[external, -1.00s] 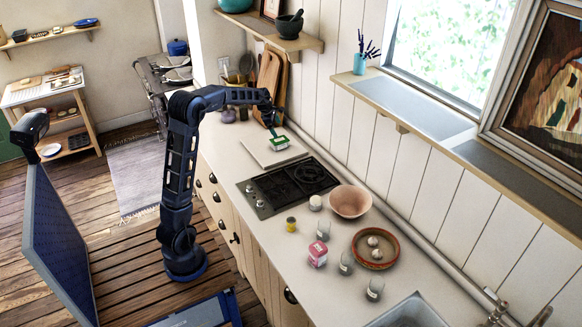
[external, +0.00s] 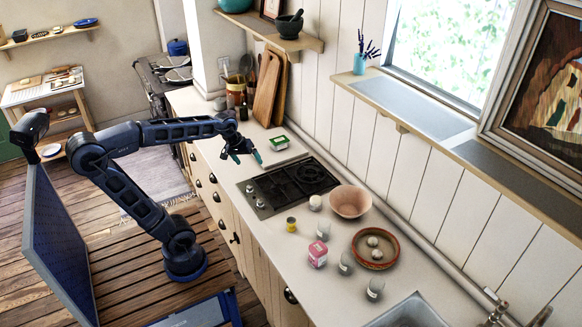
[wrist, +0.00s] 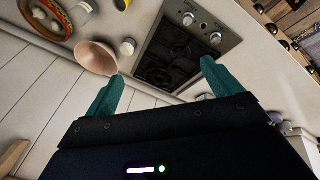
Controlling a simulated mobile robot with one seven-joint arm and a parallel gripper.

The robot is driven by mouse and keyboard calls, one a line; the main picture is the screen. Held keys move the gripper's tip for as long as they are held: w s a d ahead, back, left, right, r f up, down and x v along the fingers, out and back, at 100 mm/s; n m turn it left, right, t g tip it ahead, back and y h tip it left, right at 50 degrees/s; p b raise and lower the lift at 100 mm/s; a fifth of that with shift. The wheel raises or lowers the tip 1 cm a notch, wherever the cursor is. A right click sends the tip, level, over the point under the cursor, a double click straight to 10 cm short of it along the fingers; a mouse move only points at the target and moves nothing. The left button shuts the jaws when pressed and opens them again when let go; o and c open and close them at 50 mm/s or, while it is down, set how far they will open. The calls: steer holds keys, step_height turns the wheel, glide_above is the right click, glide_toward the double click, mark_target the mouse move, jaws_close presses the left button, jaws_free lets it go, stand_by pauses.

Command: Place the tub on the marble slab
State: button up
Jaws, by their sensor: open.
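The tub (external: 279,142) is a small box-shaped container with a green and white top. It sits at the back of the counter, beyond the cooktop, where the pale marble slab showed earlier. The slab's outline is hard to make out now against the pale counter, and my arm covers part of that area. My gripper (external: 246,158) is open and empty, in front of and to the left of the tub, apart from it. In the wrist view, the two teal fingers of my gripper (wrist: 163,88) are spread with nothing between them. The tub does not show there.
The black cooktop (external: 289,186) lies just right of the tub. Wooden boards (external: 268,90) lean on the wall behind.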

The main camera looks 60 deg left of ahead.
steer(key=s+d+f+m, duration=0.2)
steer(key=s+m, duration=0.2)
steer(key=s, duration=0.2)
steer(key=s+d+f+m, duration=0.2)
steer(key=s+m, duration=0.2)
steer(key=s, duration=0.3)
steer(key=shift+d+f, duration=0.25)
steer(key=shift+f, duration=0.15)
